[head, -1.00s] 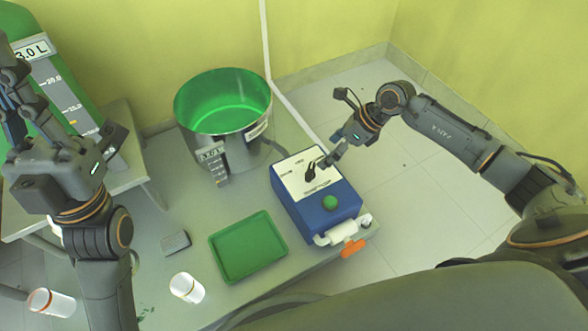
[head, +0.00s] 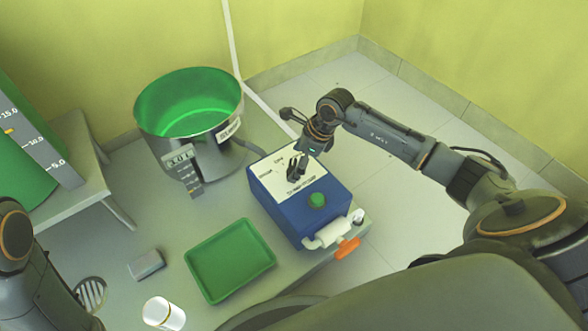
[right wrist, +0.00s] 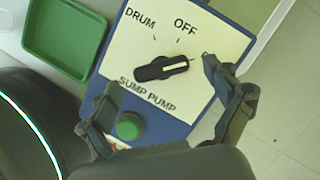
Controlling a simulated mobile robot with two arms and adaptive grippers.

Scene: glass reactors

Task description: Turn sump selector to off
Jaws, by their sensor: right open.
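The sump selector is a black knob (right wrist: 155,69) on the white label plate of a blue pump box (head: 325,215). In the right wrist view the knob's white mark points right, away from the DRUM and OFF labels (right wrist: 185,25) above it. My right gripper (head: 296,170) is over the plate in the head view and hides most of the knob there. In the right wrist view the right gripper (right wrist: 160,82) is open, with one finger on each side of the knob; I cannot tell whether they touch it. My left gripper is out of view.
A green button (head: 317,200) sits on the box, and a white fitting with an orange handle (head: 347,248) is at its front. A green tray (head: 192,262), a steel pot (head: 205,150), a white cup (head: 163,314) and a small grey block (head: 146,264) are on the table.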

